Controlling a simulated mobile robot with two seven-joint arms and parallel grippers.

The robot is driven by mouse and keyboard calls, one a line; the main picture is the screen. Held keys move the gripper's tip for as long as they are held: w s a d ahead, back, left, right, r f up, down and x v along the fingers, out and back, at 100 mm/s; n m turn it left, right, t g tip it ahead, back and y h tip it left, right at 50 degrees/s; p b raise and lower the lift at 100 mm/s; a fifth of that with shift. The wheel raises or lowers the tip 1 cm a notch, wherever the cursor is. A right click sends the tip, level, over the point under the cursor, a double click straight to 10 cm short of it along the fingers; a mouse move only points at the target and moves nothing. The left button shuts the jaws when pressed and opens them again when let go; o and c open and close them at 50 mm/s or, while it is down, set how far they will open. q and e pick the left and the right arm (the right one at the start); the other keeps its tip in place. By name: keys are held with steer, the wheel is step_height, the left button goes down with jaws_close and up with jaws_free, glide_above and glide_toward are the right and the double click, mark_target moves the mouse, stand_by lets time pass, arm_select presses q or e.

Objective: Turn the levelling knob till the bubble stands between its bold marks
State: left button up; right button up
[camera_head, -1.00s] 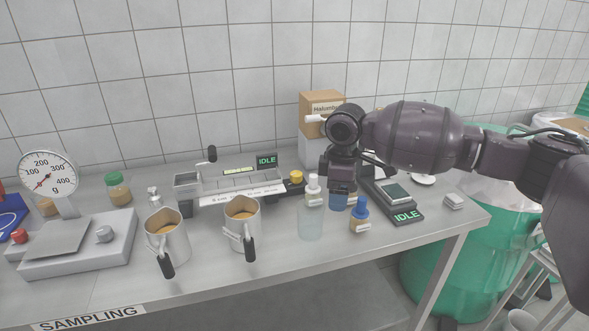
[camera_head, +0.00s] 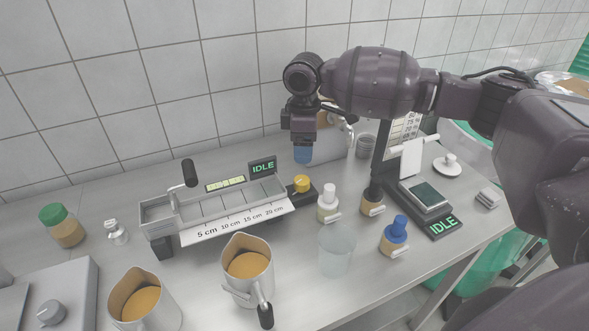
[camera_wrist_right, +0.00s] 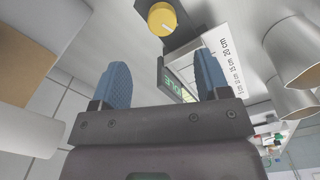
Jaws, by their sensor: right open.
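The yellow levelling knob (camera_head: 301,184) sits on a dark block at the right end of the trough device (camera_head: 210,215). A pale yellow-green level vial (camera_head: 225,184) lies along the device's back edge; its bubble and bold marks are too small to read. My right gripper (camera_head: 303,155) points down with blue fingertips, just above the knob in the picture. In the right wrist view my right gripper (camera_wrist_right: 162,80) is open and empty. There the knob (camera_wrist_right: 162,19), with a white pointer line, lies beyond the fingertips, apart from them. My left gripper is out of view.
An IDLE display (camera_head: 263,168) stands beside the vial. A white-capped bottle (camera_head: 328,202) is close to the knob's right. Two steel jugs, one being the nearer-centre jug (camera_head: 248,270), and a clear beaker (camera_head: 337,250) stand in front. A scale (camera_head: 425,195) stands right.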

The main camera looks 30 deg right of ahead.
mark_target(303, 180)
steer(key=shift+s+f, duration=0.1)
steer(key=shift+f, duration=0.3)
step_height(303, 180, down, 8)
steer(key=shift+s+r+b, duration=0.1)
steer(key=shift+s+b, duration=0.05)
steer(key=shift+b, duration=0.55)
steer(key=shift+f, duration=1)
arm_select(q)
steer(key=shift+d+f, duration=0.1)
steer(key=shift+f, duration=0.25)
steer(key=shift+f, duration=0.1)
